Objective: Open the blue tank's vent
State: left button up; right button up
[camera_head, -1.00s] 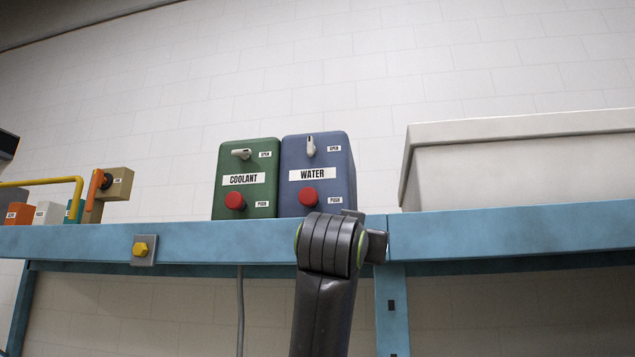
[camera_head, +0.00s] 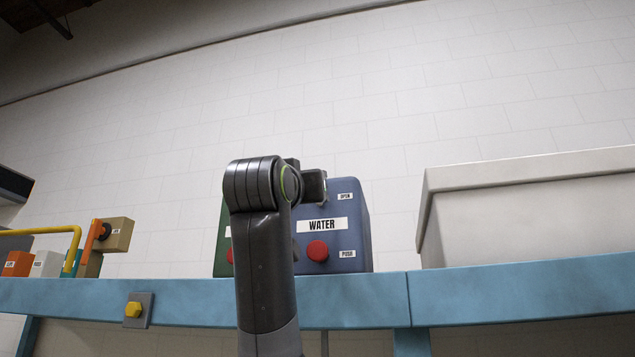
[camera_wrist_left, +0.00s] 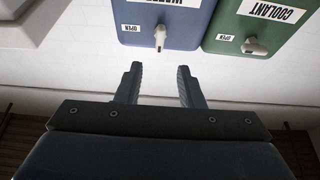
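The blue tank (camera_head: 347,224), labelled WATER, stands on the blue shelf with a red PUSH button (camera_head: 317,250) on its front. My left arm hides its vent lever in the head view. The left wrist view is upside down and shows the blue tank (camera_wrist_left: 190,14) with its pale vent lever (camera_wrist_left: 160,36), upright on the tank, beside an OPEN label. My left gripper (camera_wrist_left: 159,68) is open and empty. Its two fingers point toward the lever, one on either side of its line, with a gap between. My right gripper is not in view.
The green COOLANT tank (camera_wrist_left: 244,30) stands right beside the blue one, with its own lever (camera_wrist_left: 255,46). A large pale bin (camera_head: 530,205) stands to the right. A yellow pipe, a tan box (camera_head: 117,234) and a yellow knob (camera_head: 133,309) are to the left.

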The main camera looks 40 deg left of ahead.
pick_arm(q)
jog(key=p+x, duration=0.5)
jog(key=x, duration=0.6)
jog(key=shift+p, duration=0.4)
jog(key=shift+c, duration=0.4)
grip_shut()
